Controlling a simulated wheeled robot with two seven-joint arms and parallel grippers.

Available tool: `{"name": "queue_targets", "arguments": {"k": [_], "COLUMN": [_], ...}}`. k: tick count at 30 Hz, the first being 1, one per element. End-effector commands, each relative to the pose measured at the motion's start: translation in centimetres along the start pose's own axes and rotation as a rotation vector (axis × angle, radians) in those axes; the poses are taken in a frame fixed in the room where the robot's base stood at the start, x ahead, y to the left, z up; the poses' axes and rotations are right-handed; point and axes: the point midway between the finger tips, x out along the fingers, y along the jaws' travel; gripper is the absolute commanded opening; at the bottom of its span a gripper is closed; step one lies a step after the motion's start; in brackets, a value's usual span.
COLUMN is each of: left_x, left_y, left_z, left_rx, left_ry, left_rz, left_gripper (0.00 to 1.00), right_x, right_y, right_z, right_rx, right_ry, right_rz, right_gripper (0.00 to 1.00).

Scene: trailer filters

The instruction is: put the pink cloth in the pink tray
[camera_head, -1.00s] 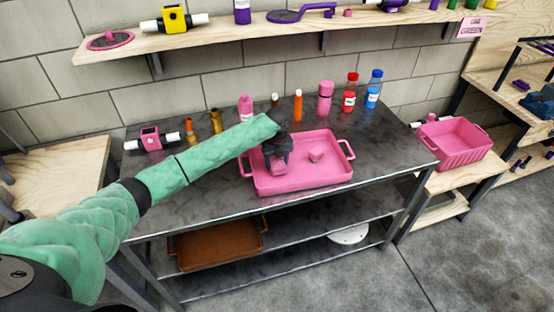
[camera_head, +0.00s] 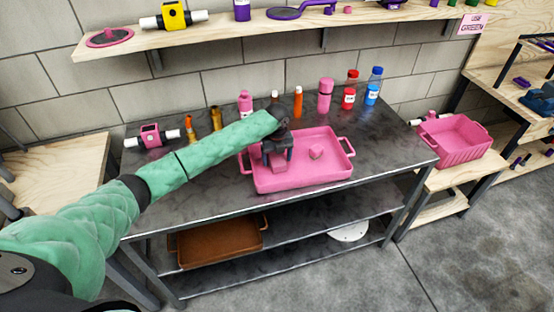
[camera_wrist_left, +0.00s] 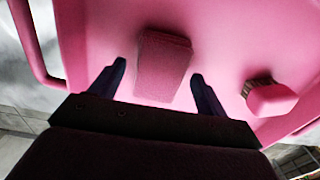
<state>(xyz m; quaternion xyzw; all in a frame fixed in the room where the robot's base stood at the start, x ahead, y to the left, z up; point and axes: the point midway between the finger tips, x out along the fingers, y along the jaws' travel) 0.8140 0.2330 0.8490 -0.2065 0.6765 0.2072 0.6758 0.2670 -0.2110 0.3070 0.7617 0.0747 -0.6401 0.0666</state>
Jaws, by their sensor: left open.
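The pink tray (camera_head: 330,178) sits on the dark metal table, with a handle at each side. A folded, block-like pink piece, which I take for the pink cloth (camera_head: 279,167), lies inside its left part. My left gripper (camera_head: 277,157) is over that part of the tray, open, with its fingers pointing down. In the left wrist view the cloth (camera_wrist_left: 163,66) lies between and just beyond the two spread fingers, with gaps on both sides. A small pink item with brown bristles (camera_wrist_left: 268,97) lies to its right in the tray. My right gripper is not in view.
Bottles stand along the table's back, including a tall pink one (camera_head: 325,96). A pink-and-white fitting (camera_head: 150,137) is at the back left. A pink crate (camera_head: 455,140) stands on the wooden bench at right. The table's right front is clear.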

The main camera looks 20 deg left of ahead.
Motion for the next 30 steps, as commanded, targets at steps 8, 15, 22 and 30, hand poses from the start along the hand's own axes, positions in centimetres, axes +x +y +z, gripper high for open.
{"name": "queue_targets", "arguments": {"k": [8, 15, 22, 30], "left_x": [-4.6, -8.8, -11.0, -11.4], "left_y": [-0.1, 0.0, 0.0, 0.0], "left_z": [0.1, 0.1, 0.0, 0.0], "left_rx": [0.001, 0.000, 0.001, 0.000], "left_ry": [-0.004, -0.002, -0.001, 0.000], "left_rz": [-0.003, -0.001, 0.000, 0.000], "left_gripper": [0.76, 0.76, 0.76, 0.76], "right_x": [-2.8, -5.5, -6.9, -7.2], "right_y": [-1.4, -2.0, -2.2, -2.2], "right_z": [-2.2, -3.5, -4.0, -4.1], "right_rx": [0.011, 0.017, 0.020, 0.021], "right_ry": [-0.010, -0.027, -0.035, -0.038], "right_rz": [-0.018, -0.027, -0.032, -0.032], "right_gripper": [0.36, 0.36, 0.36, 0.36]}}
